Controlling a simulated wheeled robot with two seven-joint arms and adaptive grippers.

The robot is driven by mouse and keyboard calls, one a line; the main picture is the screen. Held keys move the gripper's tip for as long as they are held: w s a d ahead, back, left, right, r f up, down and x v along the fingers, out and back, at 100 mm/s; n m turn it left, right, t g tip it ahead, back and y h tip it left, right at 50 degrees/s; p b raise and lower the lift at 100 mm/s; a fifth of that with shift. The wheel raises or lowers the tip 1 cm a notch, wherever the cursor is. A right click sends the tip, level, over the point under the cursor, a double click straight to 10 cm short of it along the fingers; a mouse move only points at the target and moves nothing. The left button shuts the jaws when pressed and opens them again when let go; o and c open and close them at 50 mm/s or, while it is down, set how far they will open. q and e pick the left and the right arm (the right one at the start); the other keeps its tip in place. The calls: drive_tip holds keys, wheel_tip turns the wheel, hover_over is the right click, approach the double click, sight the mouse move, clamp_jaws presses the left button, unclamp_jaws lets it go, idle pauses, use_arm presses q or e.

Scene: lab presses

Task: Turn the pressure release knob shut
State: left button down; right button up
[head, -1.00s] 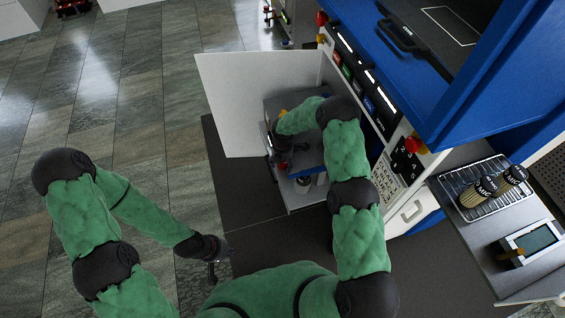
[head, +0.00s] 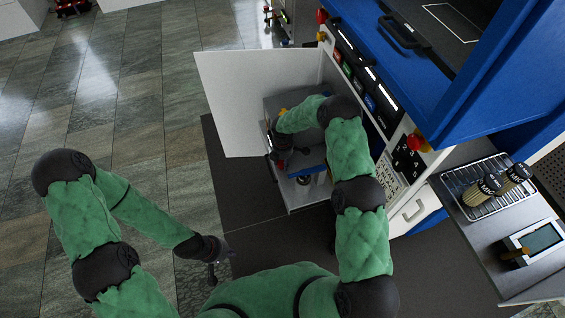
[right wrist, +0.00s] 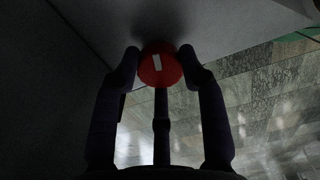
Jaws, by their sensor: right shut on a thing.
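The pressure release knob (right wrist: 160,66) is round and red with a white bar mark, seen face-on in the right wrist view. The bar stands nearly upright with a slight tilt. My right gripper (right wrist: 160,75) has one finger on each side of the knob and is shut on it. In the head view my right gripper (head: 283,160) is at the pump unit inside the open cabinet, and the knob is hidden there. My left gripper (head: 218,262) hangs over the floor at the lower middle, away from the press; its fingers are too small to read.
The white cabinet door (head: 260,105) stands open to the left of my right arm. The blue press (head: 500,90) rises at the right, with a red emergency button (head: 417,142) on its front. A side shelf holds a wire rack (head: 455,182) with two jars. Floor is free at left.

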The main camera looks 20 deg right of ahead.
sight(282, 163)
drive_tip(key=m+b, duration=0.1)
drive_tip(key=m, duration=0.2)
drive_tip(key=shift+f+m, duration=0.1)
drive_tip(key=shift+m, duration=0.3)
drive_tip(key=m+b, duration=0.1)
drive_tip(key=m, duration=0.2)
drive_tip(key=shift+m, duration=0.3)
drive_tip(key=m+b, duration=0.1)
drive_tip(key=m, duration=0.2)
drive_tip(key=shift+m, duration=0.3)
drive_tip(key=shift+m+b, duration=0.65)
drive_tip(key=shift+m, duration=1.15)
drive_tip(key=o, duration=1.2)
drive_tip(key=shift+c, duration=0.2)
wheel_tip(282, 163, up, 12)
